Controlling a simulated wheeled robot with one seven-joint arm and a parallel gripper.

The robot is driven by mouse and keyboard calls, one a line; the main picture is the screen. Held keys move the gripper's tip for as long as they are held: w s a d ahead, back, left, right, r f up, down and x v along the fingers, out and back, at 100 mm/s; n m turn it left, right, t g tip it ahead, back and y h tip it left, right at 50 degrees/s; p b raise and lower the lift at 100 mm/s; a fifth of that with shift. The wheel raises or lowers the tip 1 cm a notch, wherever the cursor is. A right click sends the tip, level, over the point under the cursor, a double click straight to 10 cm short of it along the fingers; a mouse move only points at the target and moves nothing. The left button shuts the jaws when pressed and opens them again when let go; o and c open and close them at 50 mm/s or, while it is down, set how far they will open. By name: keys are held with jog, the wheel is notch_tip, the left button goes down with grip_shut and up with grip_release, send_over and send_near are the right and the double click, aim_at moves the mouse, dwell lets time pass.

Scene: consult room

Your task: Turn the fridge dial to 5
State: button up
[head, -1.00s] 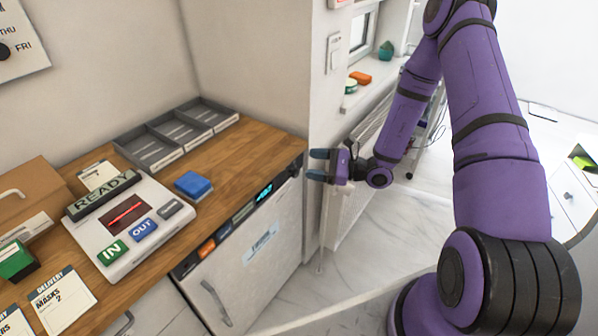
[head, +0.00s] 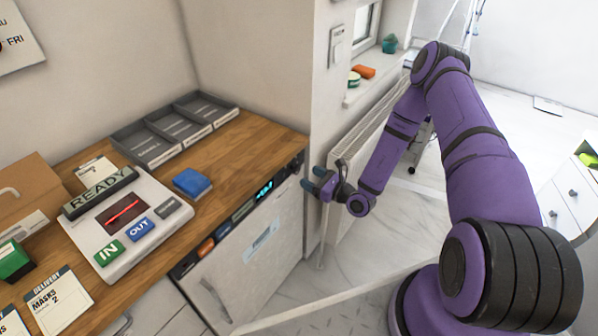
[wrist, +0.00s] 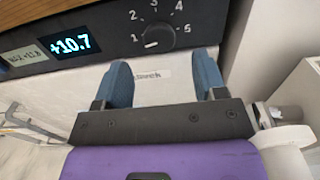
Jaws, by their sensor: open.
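The fridge (head: 250,262) is a white door under the wooden counter, with a dark control strip along its top. The fridge dial (wrist: 158,42) is a dark knob in the wrist view, ringed by the numbers 1 to 5. Its white mark points left, close to 1. In the head view the dial (head: 297,163) is small at the right end of the strip. My gripper (head: 312,179) is open and empty, just right of the dial and apart from it. In the wrist view my blue fingertips (wrist: 163,75) are below the dial, one on each side.
The fridge display (wrist: 75,45) reads +10.7. A white radiator (head: 345,165) and the wall corner stand close by my gripper. The counter (head: 240,140) holds a blue block (head: 192,183), grey trays (head: 175,130) and a READY panel (head: 125,225).

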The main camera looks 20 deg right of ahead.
aim_at(298, 171)
jog(key=shift+x, duration=2.7)
jog(key=shift+c, duration=0.3)
jog(key=c, duration=0.9)
